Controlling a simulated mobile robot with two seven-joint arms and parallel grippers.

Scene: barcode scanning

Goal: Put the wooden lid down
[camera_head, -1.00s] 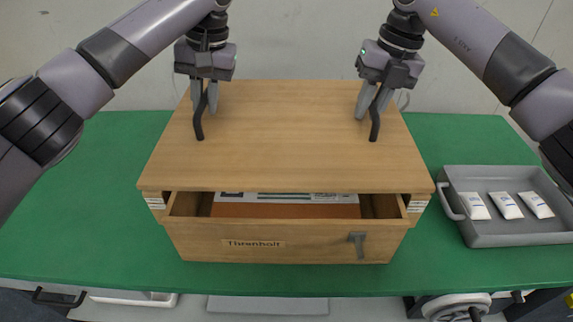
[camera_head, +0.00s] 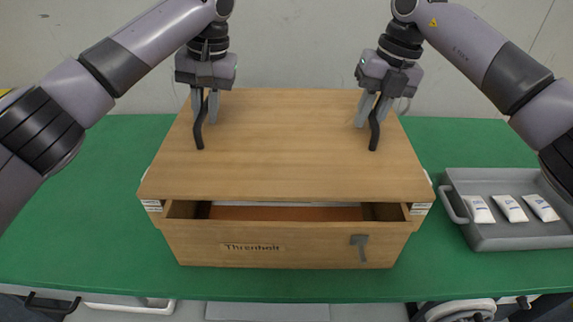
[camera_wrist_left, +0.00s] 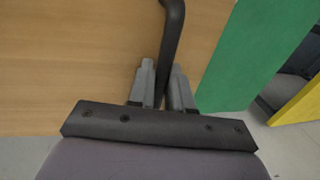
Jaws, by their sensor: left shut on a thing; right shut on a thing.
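The wooden lid (camera_head: 285,145) is a flat light-wood board over the wooden box (camera_head: 200,242), whose front is labelled "Threnholt". A narrow gap at the front shows an orange and white thing (camera_head: 290,213) inside. My left gripper (camera_head: 205,112) is shut on the lid's left black handle (camera_head: 199,135). The left wrist view shows this handle (camera_wrist_left: 172,40) between the fingers (camera_wrist_left: 162,90). My right gripper (camera_head: 374,112) is shut on the right black handle (camera_head: 375,135). I cannot tell whether the lid touches the box all round.
A grey tray (camera_head: 500,244) with 3 white packets (camera_head: 511,208) stands on the green table (camera_head: 90,235) right of the box. A grey latch (camera_head: 360,247) is on the box front. The table left of the box is clear.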

